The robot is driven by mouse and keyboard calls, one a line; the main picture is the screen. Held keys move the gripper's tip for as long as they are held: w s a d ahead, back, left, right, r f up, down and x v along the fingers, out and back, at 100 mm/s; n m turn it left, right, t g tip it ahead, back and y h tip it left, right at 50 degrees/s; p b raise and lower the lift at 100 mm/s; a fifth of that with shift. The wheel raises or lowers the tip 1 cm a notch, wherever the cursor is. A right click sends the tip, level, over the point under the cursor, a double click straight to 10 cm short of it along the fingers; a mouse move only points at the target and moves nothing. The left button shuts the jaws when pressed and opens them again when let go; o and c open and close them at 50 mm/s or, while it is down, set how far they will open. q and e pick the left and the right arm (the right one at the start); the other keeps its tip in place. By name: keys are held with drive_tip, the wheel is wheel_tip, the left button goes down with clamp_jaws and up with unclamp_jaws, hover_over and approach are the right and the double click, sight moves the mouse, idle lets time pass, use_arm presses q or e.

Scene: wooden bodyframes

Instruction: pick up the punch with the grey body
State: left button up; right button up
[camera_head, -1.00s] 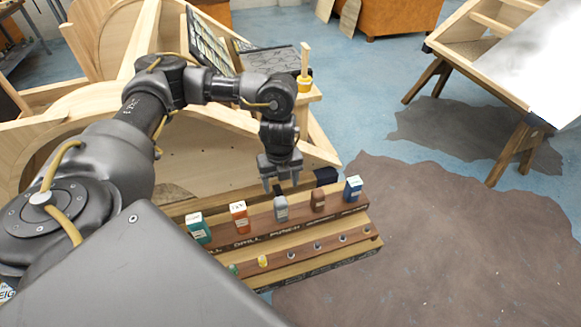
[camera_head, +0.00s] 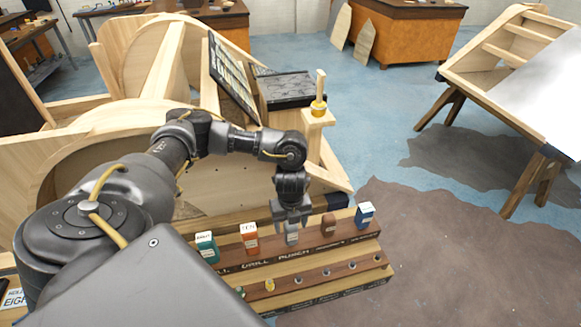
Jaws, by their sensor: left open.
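The punch with the grey body (camera_head: 292,238) stands upright in the back row of a stepped wooden rack (camera_head: 330,290), in the middle of the row. My left gripper (camera_head: 292,226) points down directly over it. Its jaws are open, with one finger on each side of the grey body's upper part. The gripper hides the punch's top, and I cannot tell whether the fingers touch it. My right gripper is not in view.
Green (camera_head: 207,250), orange (camera_head: 250,240), brown (camera_head: 328,227) and blue (camera_head: 365,216) bodies stand in the same row. Small yellow (camera_head: 270,285) and green tips sit on the front step. A large wooden frame (camera_head: 235,185) rises behind. Open floor lies to the right.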

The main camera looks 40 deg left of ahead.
use_arm(q)
drive_tip(key=shift+f, duration=1.2)
drive_tip(key=c, duration=1.3)
drive_tip(key=shift+o, duration=0.2)
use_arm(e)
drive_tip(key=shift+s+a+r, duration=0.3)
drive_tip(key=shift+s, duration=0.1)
